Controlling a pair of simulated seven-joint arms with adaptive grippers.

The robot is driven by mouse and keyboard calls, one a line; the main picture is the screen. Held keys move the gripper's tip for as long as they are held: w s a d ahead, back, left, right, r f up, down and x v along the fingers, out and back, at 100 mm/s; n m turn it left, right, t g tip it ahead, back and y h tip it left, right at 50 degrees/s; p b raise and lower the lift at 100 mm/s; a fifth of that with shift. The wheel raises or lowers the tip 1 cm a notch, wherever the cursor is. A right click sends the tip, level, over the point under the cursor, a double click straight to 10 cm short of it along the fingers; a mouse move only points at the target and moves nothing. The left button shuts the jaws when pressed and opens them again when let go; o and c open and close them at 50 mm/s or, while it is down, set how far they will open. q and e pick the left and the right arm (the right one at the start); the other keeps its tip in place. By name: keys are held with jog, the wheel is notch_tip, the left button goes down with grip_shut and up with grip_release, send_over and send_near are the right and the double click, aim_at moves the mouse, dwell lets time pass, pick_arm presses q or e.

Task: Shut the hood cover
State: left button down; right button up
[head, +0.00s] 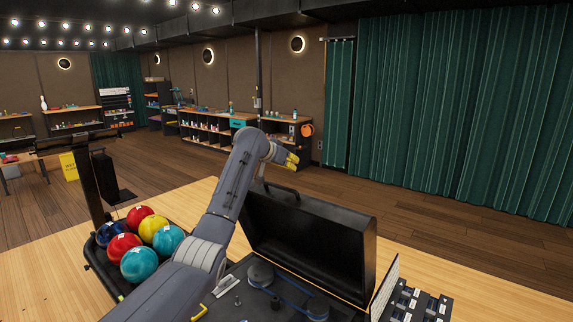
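The black hood cover (310,243) stands open, raised on edge behind the machine, with its hollow inside facing me. Its handle (283,190) shows at the top left edge. Below it the ball return's workings lie exposed, with round pulleys and a blue belt (290,291). My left arm reaches up from the lower left past the cover's left side. My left gripper (292,161), with yellow fingertips, is in the air above and beyond the handle, with nothing visible in it. Its finger gap is too small to judge. My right gripper is not in view.
A black rack (96,264) of several coloured balls (139,264) sits left of my arm, beside a dark post (90,190). A pale upright panel (385,287) and a black slotted tray (423,303) are at the right. Bare wooden tabletop (440,270) lies behind them.

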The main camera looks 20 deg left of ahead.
pick_arm(q)
jog(key=shift+w+d+f, duration=0.1)
jog(key=shift+w+f, duration=0.1)
jog(key=shift+f, duration=0.55)
jog(key=shift+w+d+f, duration=0.1)
jog(key=shift+w+f, duration=0.05)
jog(key=shift+f, duration=0.6)
jog(key=shift+w+f, duration=0.2)
jog(key=shift+f, duration=0.55)
jog(key=shift+s, duration=0.15)
